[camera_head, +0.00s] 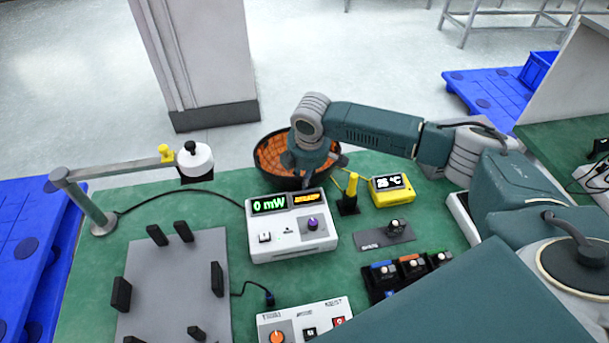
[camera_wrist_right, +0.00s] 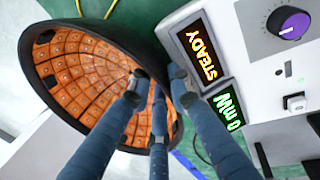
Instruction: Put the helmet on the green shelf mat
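The helmet (camera_head: 264,152) is a black shell, open side up, with an orange segmented lining, at the far edge of the green bench. My right gripper (camera_head: 312,170) is at its right side. In the right wrist view the helmet (camera_wrist_right: 75,75) fills the left half. The fingers of my right gripper (camera_wrist_right: 158,82) are spread around its dark rim, one over the inside and one outside. Whether they touch it I cannot tell. A green surface (camera_head: 562,150) on the shelf unit at right may be the shelf mat. My left gripper is not in view.
A power meter (camera_head: 291,228) stands close in front of the helmet. A yellow temperature box (camera_head: 391,189) and a small yellow-black stand (camera_head: 349,196) are to its right. A lamp-like arm (camera_head: 125,170) is at left. Blue pallets (camera_head: 490,95) lie on the floor.

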